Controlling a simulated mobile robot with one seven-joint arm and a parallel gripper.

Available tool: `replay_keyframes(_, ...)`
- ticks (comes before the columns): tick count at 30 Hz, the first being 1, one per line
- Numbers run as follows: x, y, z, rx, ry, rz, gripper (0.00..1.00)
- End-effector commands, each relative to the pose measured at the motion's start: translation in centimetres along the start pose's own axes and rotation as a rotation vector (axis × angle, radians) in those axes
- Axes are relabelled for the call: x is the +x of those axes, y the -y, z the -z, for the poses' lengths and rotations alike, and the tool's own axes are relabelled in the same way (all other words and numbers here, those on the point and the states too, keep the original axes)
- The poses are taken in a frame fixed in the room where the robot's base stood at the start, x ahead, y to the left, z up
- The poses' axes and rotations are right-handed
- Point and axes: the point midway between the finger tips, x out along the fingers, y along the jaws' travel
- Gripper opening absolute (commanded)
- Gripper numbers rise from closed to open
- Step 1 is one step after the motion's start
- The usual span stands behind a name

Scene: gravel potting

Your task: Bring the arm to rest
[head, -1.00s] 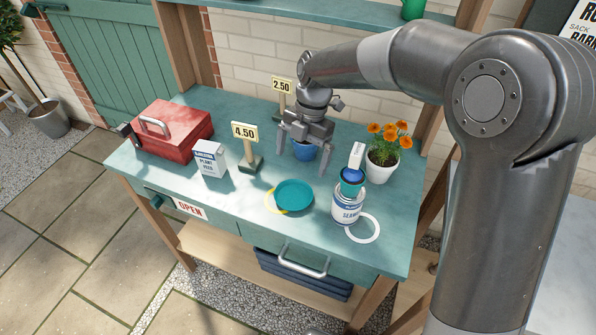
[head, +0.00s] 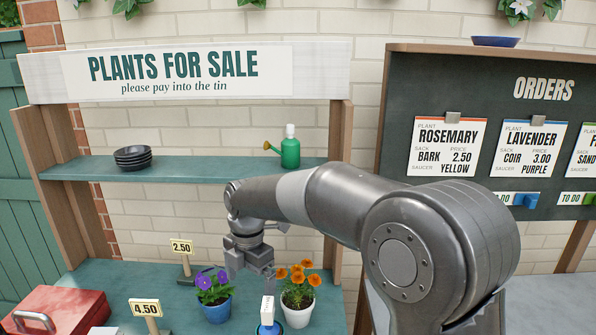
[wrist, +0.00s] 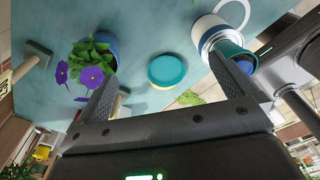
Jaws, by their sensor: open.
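My gripper (head: 252,277) is open and empty above the back of the teal potting table (head: 95,272). In the head view it hangs just behind and right of a blue pot with purple flowers (head: 216,309). In the wrist view my gripper's two fingers (wrist: 163,72) are spread wide with nothing between them. The blue pot (wrist: 108,48) shows there on the left, upright on the table. My forearm runs from the right of the head view to the gripper.
A white pot of orange flowers (head: 297,311) stands right of the gripper. A 2.50 sign (head: 182,248), a 4.50 sign (head: 146,309) and a red toolbox (head: 60,308) stand left. A shelf (head: 215,174) holds black saucers (head: 133,157) and a green watering can (head: 289,150). A teal saucer (wrist: 166,69) lies mid-table.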

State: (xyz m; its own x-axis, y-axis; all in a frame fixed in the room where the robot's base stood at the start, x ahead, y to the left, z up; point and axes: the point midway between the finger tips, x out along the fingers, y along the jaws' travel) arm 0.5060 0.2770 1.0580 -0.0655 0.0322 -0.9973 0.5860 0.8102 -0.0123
Motion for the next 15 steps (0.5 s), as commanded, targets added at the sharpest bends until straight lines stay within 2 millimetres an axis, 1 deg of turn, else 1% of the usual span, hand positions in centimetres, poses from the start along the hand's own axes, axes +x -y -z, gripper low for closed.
replay_keyframes(1,-1.8,1.7,-1.5,0.118,0.048,-0.023,1.0)
replay_keyframes(3,-3.0,3.9,-2.2,0.272,0.087,-0.046,1.0)
replay_keyframes(5,-3.9,5.7,-2.5,0.395,0.109,-0.069,1.0)
replay_keyframes(9,-5.7,10.1,-2.8,0.684,0.146,-0.131,1.0)
replay_keyframes(11,-6.3,12.1,-2.8,0.812,0.157,-0.163,1.0)
replay_keyframes(15,-7.5,16.8,-2.7,1.111,0.166,-0.248,1.0)
